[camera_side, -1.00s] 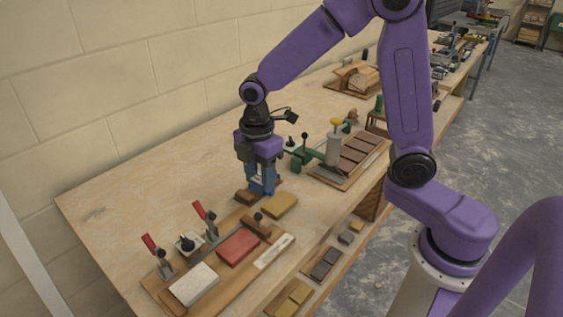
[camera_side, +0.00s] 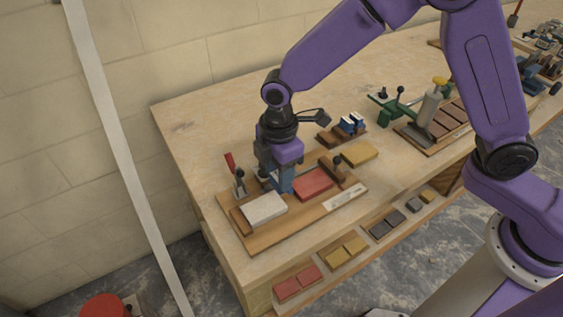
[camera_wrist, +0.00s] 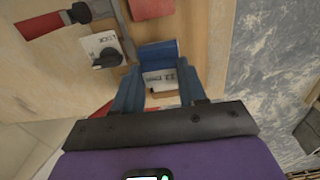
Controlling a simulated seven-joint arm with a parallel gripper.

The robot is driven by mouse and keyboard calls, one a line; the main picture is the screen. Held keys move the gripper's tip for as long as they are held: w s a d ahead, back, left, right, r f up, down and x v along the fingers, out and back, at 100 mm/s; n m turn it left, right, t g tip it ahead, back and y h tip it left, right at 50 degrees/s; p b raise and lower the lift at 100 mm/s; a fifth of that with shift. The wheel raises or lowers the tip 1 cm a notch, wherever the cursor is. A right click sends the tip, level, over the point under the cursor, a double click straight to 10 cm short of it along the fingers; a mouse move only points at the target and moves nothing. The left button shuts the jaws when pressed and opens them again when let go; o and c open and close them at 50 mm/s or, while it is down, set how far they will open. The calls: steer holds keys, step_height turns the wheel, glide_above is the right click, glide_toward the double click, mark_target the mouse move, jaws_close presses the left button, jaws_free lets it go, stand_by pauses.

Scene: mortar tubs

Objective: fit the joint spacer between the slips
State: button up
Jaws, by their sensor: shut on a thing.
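My gripper (camera_side: 282,186) points down at the fixture board, between the white slip (camera_side: 264,208) and the red slip (camera_side: 314,184). Its blue fingers (camera_wrist: 158,72) are shut on the joint spacer, a blue piece (camera_wrist: 158,50) with a white, lettered face between the fingers in the wrist view. The red slip also shows at the top of the wrist view (camera_wrist: 151,8). The fingers hide the gap's bottom in the side view, so I cannot tell whether the spacer is seated or touches either slip.
A red-handled clamp (camera_side: 237,175) stands at the board's back edge, near my gripper. A white block with a black knob (camera_wrist: 103,48) is close by. A wooden holder with blue-and-white pieces (camera_side: 350,125) and a yellow slip (camera_side: 359,153) stand behind. The bench's left part is clear.

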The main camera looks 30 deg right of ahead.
steer(key=shift+f, duration=2.2)
steer(key=shift+f, duration=0.1)
steer(key=o, duration=1.7)
steer(key=shift+c, duration=0.2)
steer(key=shift+r, duration=3.5)
